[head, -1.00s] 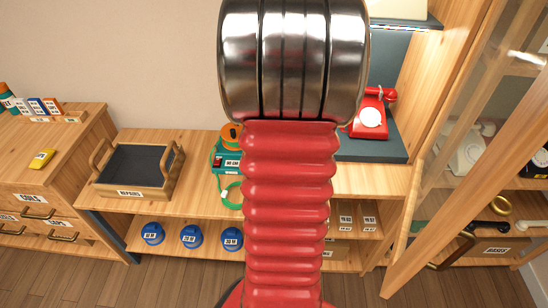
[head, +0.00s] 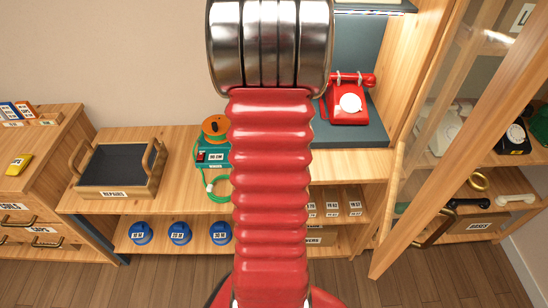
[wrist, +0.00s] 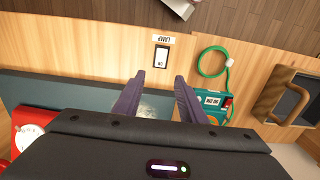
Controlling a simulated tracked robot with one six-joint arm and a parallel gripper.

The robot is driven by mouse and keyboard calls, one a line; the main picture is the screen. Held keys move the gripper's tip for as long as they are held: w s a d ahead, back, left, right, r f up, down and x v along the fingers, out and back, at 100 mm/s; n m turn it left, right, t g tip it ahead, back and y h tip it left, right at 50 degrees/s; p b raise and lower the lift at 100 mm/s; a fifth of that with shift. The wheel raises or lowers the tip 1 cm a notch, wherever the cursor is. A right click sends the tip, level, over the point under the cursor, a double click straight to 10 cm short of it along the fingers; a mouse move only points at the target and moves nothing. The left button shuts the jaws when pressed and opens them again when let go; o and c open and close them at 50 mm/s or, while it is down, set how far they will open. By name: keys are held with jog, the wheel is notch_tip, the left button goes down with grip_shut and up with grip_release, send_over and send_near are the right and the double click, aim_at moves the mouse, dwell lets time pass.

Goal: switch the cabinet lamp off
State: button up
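In the wrist view a small rocker switch (wrist: 162,57) with a dark frame and a pale face sits on the wooden surface. A white label reading LAMP (wrist: 163,38) is beside it. My gripper (wrist: 159,76) has two dark purple fingers, spread apart with nothing between them. The switch lies just beyond the fingertips, roughly in line with the gap; I cannot tell the height between them. In the head view my red arm hides the switch, and my gripper is out of sight. The lamp itself is not clearly seen.
A red dial phone (head: 347,100) stands on a dark plinth. A teal device (head: 213,152) with a green cable and a REPAIRS tray (head: 118,168) are to the left. The glass cabinet door (head: 432,120) stands open at right, with phones behind it.

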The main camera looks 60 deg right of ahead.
notch_tip(320, 180, down, 9)
jog(key=shift+f, duration=0.15)
jog(key=shift+c, duration=0.2)
grip_shut()
dwell(0.5)
